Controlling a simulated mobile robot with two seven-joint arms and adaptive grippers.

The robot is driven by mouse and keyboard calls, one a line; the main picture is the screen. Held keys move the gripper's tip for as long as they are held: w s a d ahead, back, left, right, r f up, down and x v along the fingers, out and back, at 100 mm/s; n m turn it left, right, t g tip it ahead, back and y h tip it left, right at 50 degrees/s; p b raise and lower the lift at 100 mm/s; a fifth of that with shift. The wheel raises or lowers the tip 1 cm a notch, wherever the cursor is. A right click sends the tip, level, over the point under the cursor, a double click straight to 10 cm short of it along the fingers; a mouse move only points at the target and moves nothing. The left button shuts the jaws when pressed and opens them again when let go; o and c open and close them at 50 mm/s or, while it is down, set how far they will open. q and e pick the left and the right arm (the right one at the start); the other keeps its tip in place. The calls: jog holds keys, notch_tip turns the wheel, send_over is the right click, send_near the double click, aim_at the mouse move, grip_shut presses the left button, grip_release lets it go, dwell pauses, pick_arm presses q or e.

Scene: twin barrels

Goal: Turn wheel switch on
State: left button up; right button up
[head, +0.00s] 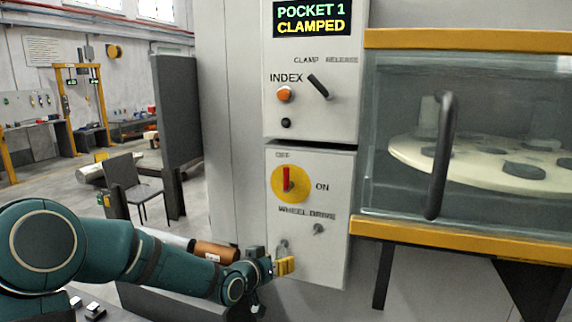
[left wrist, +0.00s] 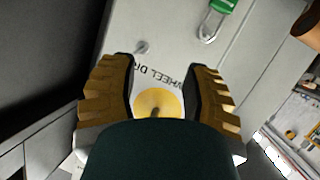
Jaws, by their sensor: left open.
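The wheel drive switch (head: 290,184) is a yellow disc with a red handle on a grey panel (head: 313,262). In the head view its handle stands upright, toward the OFF label; ON is at the right. My left gripper (head: 285,266) is low in front of the panel, below the switch and apart from it in the picture. In the left wrist view my left gripper (left wrist: 160,68) has its fingers spread with nothing held. The yellow disc (left wrist: 152,99) shows between them, partly hidden by a dark teal shape. My right gripper is not in view.
A clamp panel (head: 313,100) above has an index button and a black lever; its screen reads POCKET 1 CLAMPED. A glazed door with a black handle (head: 440,155) is at the right. A green padlock (left wrist: 222,6) hangs near the switch. A chair (head: 130,185) stands at the left.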

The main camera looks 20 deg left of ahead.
aim_at(285, 171)
pick_arm(q)
jog(key=w+a+r+m+t+p, duration=0.1)
jog(key=a+r+t, duration=0.15)
jog(key=r, duration=0.75)
jog(key=w+a+r+m+t, duration=0.1)
jog(key=a+r+t, duration=0.15)
jog(key=r, duration=0.65)
jog(key=shift+g, duration=0.5)
jog(key=p+x, duration=0.2)
jog(key=x, duration=1.1)
jog(key=shift+w, duration=0.35)
jog(key=shift+r, duration=0.1)
grip_shut()
